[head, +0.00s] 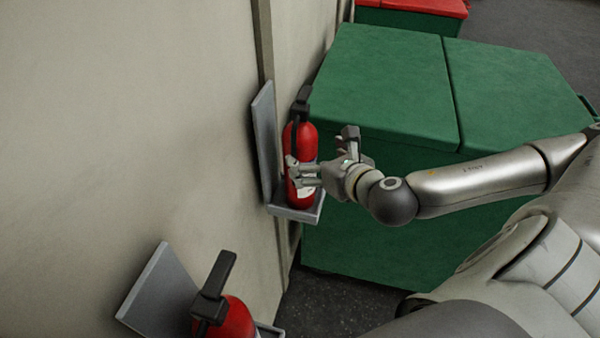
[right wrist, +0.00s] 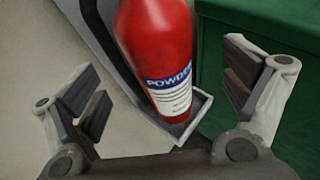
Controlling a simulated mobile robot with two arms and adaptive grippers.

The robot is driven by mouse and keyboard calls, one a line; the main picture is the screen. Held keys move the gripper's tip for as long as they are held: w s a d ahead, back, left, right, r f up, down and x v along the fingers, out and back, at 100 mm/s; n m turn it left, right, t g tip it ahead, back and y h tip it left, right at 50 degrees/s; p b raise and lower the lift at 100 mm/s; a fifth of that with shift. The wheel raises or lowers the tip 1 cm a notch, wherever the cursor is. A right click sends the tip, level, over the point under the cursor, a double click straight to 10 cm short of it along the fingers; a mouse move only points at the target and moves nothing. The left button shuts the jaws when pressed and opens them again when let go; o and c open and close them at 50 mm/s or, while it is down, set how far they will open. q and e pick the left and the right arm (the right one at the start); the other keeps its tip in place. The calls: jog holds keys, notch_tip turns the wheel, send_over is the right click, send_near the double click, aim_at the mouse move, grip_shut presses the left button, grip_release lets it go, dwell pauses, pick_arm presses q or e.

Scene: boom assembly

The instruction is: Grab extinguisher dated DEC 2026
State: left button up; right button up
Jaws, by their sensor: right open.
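A red fire extinguisher (head: 303,137) with a black handle stands upright on a grey wall bracket (head: 264,150). In the right wrist view the same extinguisher (right wrist: 158,45) shows a blue and white label reading "POWDER"; no date is legible. My right gripper (head: 305,172) is at its lower body in the head view. In the right wrist view my right gripper (right wrist: 168,95) is open, with one finger on each side of the extinguisher and gaps between. A second red extinguisher (head: 236,320) sits in a nearer bracket (head: 160,292), partly cut off. My left gripper is not in view.
A large green container (head: 385,85) stands just right of the far extinguisher, behind my right arm. A red-topped container (head: 420,6) is beyond it. The beige wall (head: 120,120) bounds the left side. Dark floor (head: 325,300) shows below.

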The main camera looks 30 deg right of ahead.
aim_at(309, 152)
jog(key=w+f+b, duration=0.1)
jog(key=b, duration=0.2)
jog(key=shift+w, duration=0.25)
jog(key=shift+w+b, duration=0.35)
jog(key=shift+b, duration=0.35)
jog(key=shift+w+p, duration=0.45)
jog(key=shift+w, duration=0.1)
jog(key=p+x, duration=0.1)
jog(key=x, duration=0.2)
jog(key=shift+w+f, duration=0.3)
jog(key=shift+w, duration=0.2)
jog(key=shift+s, duration=0.1)
jog(key=shift+c, duration=0.4)
